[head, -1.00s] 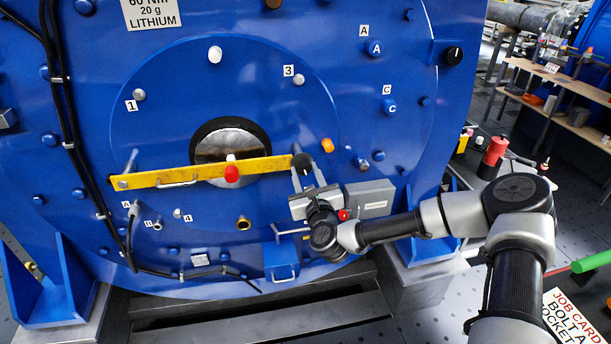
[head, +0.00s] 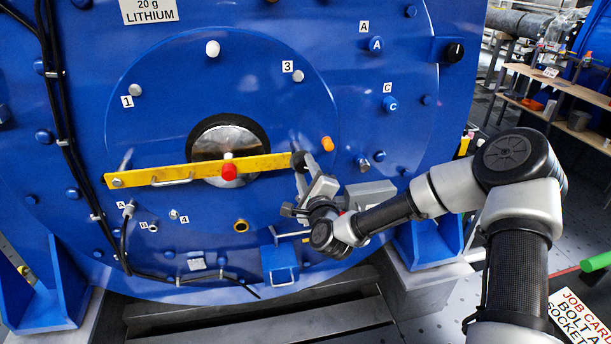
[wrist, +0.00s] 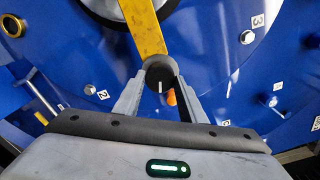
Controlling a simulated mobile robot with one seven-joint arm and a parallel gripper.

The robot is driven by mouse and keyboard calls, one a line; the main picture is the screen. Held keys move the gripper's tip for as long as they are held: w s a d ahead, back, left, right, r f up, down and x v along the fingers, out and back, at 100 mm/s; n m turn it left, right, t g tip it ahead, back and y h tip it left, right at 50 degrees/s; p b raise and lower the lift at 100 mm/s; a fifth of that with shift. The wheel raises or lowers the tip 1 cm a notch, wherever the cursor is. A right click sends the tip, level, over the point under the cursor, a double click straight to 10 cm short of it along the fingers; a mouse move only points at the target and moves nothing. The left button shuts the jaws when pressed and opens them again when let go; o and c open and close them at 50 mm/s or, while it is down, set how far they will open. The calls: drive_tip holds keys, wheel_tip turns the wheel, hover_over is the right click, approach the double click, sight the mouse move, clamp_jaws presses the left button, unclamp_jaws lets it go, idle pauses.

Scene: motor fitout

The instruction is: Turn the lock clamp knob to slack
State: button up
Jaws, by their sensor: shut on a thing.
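The lock clamp knob (head: 300,161) is a round black knob at the right end of the yellow bar (head: 265,164). In the wrist view the knob (wrist: 159,68) sits between my fingertips, with a white line on its face running up and down the picture. My gripper (wrist: 160,78) is shut on the knob, one finger on each side of it. In the head view my gripper (head: 304,168) reaches up to the knob from below and is tilted. Part of the knob's rim is hidden by the fingers.
A red knob (head: 229,173) stands out mid-bar. An orange plug (head: 327,144) is close right of my gripper. A grey box (head: 371,193) and a blue bracket (head: 281,265) sit nearby. Another black knob (head: 455,52) is at the upper right.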

drive_tip(key=n+b, duration=0.3)
drive_tip(key=n, duration=0.3)
drive_tip(key=shift+f+b, duration=0.1)
drive_tip(key=shift+b, duration=0.2)
drive_tip(key=n+b, duration=0.2)
drive_tip(key=n, duration=0.2)
drive_tip(key=shift+b, duration=0.4)
drive_tip(key=n+b, duration=0.3)
drive_tip(key=shift+n, duration=0.4)
drive_tip(key=n, duration=0.2)
drive_tip(key=n+b, duration=0.1)
drive_tip(key=n, duration=0.1)
drive_tip(key=shift+r, duration=0.25)
drive_tip(key=shift+n, duration=1.8)
drive_tip(key=o, duration=1.1)
drive_tip(key=shift+c, duration=0.2)
drive_tip(key=shift+s, duration=0.15)
